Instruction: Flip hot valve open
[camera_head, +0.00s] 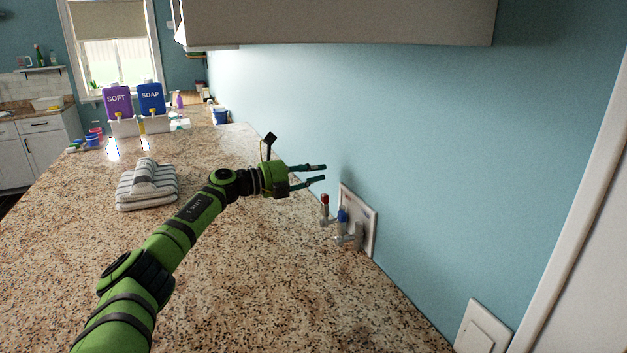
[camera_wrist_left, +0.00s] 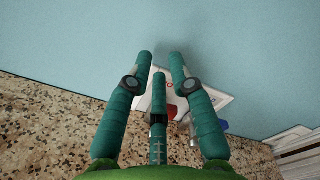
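The hot valve with its red handle (camera_head: 324,198) stands upright on the left of the white wall plate (camera_head: 371,222). The cold valve with its blue handle (camera_head: 342,216) is to its right. My left gripper (camera_head: 325,173) is above the red handle in the head view, apart from it, with fingers spread and nothing between them. In the left wrist view, the red handle (camera_wrist_left: 171,111) shows partly behind the fingers of my left gripper (camera_wrist_left: 161,56), and the blue handle (camera_wrist_left: 223,125) shows at the right. My right gripper is not in view.
Folded striped towels (camera_head: 148,187) lie on the granite counter (camera_head: 230,290). Purple (camera_head: 118,98) and blue (camera_head: 151,97) soap dispensers stand at the far end. A cabinet (camera_head: 340,22) hangs above the counter. A switch plate (camera_head: 482,328) is at the lower right.

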